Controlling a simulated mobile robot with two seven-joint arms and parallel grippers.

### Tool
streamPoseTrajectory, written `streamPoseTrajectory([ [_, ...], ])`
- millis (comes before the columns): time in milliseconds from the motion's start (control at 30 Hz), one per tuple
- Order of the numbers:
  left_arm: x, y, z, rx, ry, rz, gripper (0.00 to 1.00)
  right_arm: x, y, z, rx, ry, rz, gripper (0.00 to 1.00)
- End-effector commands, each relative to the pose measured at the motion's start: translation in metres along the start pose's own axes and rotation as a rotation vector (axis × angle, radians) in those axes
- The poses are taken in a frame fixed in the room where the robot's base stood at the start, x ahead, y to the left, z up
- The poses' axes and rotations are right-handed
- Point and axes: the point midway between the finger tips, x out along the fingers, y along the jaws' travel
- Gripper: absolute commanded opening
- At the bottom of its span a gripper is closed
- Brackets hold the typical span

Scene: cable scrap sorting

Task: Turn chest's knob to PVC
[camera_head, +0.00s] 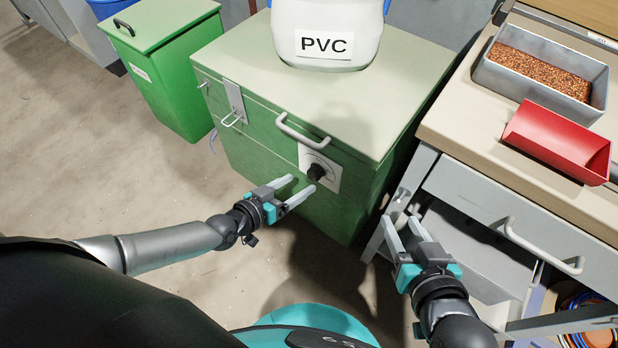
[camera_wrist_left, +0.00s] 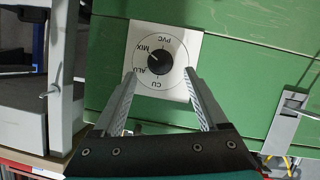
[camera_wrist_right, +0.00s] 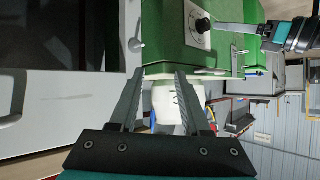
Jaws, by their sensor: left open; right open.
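The green chest (camera_head: 250,135) has a white dial plate (camera_head: 332,184) on its front with a black knob (camera_head: 316,172). In the left wrist view the dial reads PVC, MIX, ALU and CU around the knob (camera_wrist_left: 160,58); a faint pointer mark seems to lie towards MIX. My left gripper (camera_head: 301,185) is open in front of the dial, its fingers on either side of the knob's lower part in the left wrist view (camera_wrist_left: 160,76); contact cannot be told. My right gripper (camera_head: 402,220) is open and empty, right of the chest, near the workbench drawer.
A white container labelled PVC (camera_head: 325,42) stands on the chest lid, above a grey handle (camera_head: 303,132). A latch (camera_head: 235,103) is left of it. The workbench (camera_head: 455,135) at right carries a granule tray (camera_head: 482,75) and a red scoop (camera_head: 556,142). A green bin (camera_head: 165,75) stands at left.

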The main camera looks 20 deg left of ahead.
Motion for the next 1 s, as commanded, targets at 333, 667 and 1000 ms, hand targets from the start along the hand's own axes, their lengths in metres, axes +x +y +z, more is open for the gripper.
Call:
streamPoseTrajectory([
  [333, 0.025, 0.0, 0.001, -0.001, 0.001, 0.0, 0.76, 0.003, -0.018, -0.008, 0.029, 0.192, -0.048, 0.47],
  [667, 0.045, 0.0, 0.001, -0.001, 0.0, -0.001, 0.76, -0.004, -0.032, -0.017, 0.067, 0.368, -0.085, 0.47],
  [1000, 0.054, 0.001, 0.0, 0.001, -0.001, 0.001, 0.76, -0.011, -0.038, -0.022, 0.089, 0.461, -0.101, 0.47],
])
